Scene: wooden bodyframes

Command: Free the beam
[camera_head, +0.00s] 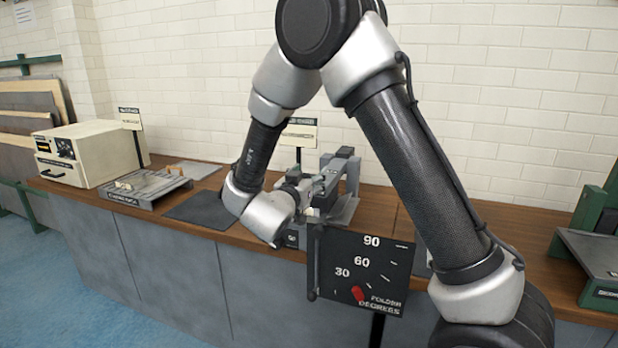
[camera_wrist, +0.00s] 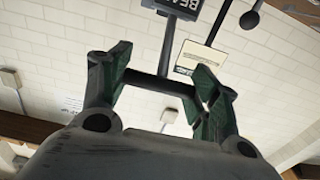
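My gripper (camera_head: 312,192) is at the grey bench machine (camera_head: 346,207) in the middle of the counter. In the wrist view my gripper (camera_wrist: 161,72) has its two green-padded fingers apart. A dark crossbar (camera_wrist: 158,86) spans the gap between them, and its ends are hidden at the fingers. I cannot tell whether the fingers touch it. No beam can be made out clearly; my arm covers part of the machine.
A cream box machine (camera_head: 88,152) and a grey tray (camera_head: 145,188) are on the left. A green-framed machine (camera_head: 597,255) is on the right. A dark mat (camera_head: 203,209) lies left of my gripper.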

